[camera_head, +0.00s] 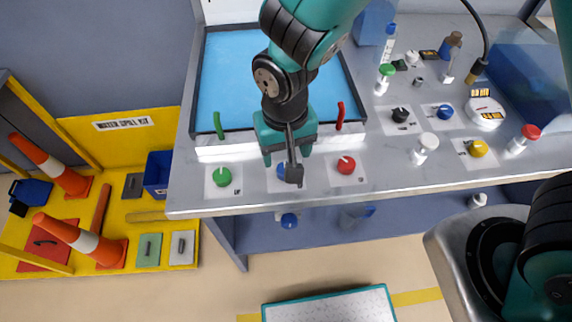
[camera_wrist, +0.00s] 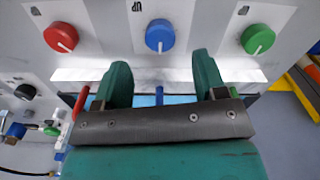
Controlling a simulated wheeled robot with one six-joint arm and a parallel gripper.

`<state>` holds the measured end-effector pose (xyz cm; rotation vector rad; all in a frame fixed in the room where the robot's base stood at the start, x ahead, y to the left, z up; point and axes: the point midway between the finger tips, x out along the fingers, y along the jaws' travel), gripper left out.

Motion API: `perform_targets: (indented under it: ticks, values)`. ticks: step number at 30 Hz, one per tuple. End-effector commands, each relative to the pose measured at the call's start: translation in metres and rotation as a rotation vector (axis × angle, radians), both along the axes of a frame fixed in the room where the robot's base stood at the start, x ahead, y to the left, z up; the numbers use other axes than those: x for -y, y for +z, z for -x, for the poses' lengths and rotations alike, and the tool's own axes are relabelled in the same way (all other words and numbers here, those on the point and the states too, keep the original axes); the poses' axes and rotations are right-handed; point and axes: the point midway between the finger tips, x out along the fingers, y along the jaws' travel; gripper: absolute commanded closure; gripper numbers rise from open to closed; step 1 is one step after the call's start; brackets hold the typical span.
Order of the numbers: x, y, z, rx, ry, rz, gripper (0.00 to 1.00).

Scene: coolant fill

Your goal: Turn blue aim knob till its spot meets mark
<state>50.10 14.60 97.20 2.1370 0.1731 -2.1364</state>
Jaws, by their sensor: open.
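A blue knob (camera_wrist: 160,35) sits on a white plate between the red and green knobs. Its white line points down in the wrist view, towards my gripper. A small dark mark (camera_wrist: 137,6) shows on the plate at its upper left; I cannot read it surely. In the head view the blue knob (camera_head: 281,170) is partly hidden behind my gripper (camera_head: 286,156). My gripper is open and empty; its fingers (camera_wrist: 162,75) are apart and a little short of the knob, not touching it. Another blue knob (camera_head: 445,112) is on the right of the counter.
The red knob (camera_head: 346,165) and green knob (camera_head: 222,177) flank the blue one. A blue-floored tray (camera_head: 225,75) with red and green handles lies behind. Black and yellow knobs (camera_head: 478,148) and bottles (camera_head: 425,148) stand at right. The counter's front edge is close.

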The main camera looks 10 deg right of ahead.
Motion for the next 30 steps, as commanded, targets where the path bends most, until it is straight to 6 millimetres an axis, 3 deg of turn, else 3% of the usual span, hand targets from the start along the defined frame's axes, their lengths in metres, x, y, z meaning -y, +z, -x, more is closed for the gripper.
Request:
perform_targets:
  ticks: [3, 9, 22, 28, 30]
  values:
    - [0.001, -0.026, 0.001, -0.004, 0.000, 0.004, 0.35]
    - [0.001, -0.054, 0.001, -0.003, 0.000, 0.002, 0.35]
    - [0.000, -0.063, 0.000, 0.000, 0.001, -0.001, 0.35]
    - [0.000, -0.063, 0.000, 0.000, 0.001, -0.001, 0.81]
    - [0.000, -0.063, 0.000, 0.000, 0.001, -0.001, 0.84]
